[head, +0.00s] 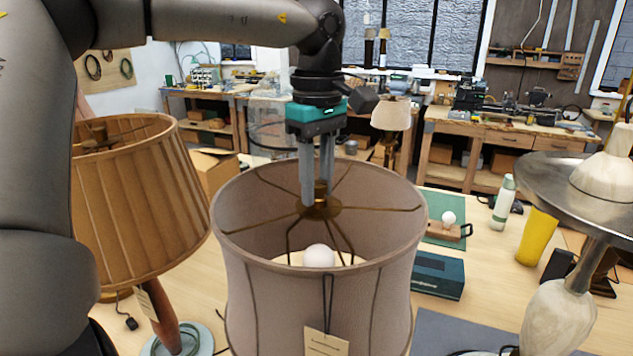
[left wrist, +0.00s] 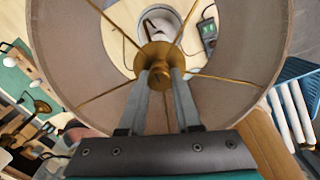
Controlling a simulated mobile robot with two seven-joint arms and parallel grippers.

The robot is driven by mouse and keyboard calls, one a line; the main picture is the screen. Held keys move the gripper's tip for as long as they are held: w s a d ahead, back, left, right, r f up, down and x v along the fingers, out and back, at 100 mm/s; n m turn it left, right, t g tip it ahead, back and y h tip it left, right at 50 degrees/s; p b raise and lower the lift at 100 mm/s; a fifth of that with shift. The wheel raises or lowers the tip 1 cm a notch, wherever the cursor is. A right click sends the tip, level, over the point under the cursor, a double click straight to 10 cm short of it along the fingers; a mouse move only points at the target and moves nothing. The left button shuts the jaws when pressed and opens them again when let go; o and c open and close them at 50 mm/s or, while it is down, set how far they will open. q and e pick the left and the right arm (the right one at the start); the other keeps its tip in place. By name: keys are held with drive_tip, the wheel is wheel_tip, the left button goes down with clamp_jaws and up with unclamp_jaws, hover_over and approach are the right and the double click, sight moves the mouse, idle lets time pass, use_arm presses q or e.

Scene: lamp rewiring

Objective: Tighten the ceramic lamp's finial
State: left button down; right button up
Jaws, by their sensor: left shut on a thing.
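A grey-beige fabric lampshade (head: 320,305) stands upright in the middle of the head view, open at the top, with a paper tag (head: 326,342) on its front. Thin brass spokes meet at a brass hub (head: 320,208); the hub also shows in the left wrist view (left wrist: 154,53). My left gripper (head: 318,198) points straight down over the hub, its two grey fingers shut on the small brass finial (left wrist: 160,75) at the centre. The fingers partly hide the finial. A white bulb (head: 319,256) sits inside the shade. The lamp's base is hidden by the shade. My right gripper is not in view.
A pleated tan lamp (head: 135,200) stands close on the left. A lamp with a metal shade (head: 560,200) stands on the right.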

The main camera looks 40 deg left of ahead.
sight(321, 182)
use_arm(q)
drive_tip(key=m, duration=0.4)
drive_tip(key=shift+w+m, duration=0.1)
drive_tip(key=shift+m, duration=0.3)
drive_tip(key=m, duration=0.4)
drive_tip(key=shift+d, duration=0.1)
drive_tip(key=m, duration=0.5)
drive_tip(key=shift+w, duration=0.1)
drive_tip(key=shift+d+m, duration=0.1)
drive_tip(key=shift+m, duration=1.7)
drive_tip(key=c, duration=0.6)
unclamp_jaws()
wheel_tip(321, 182, up, 15)
drive_tip(key=shift+r, duration=0.15)
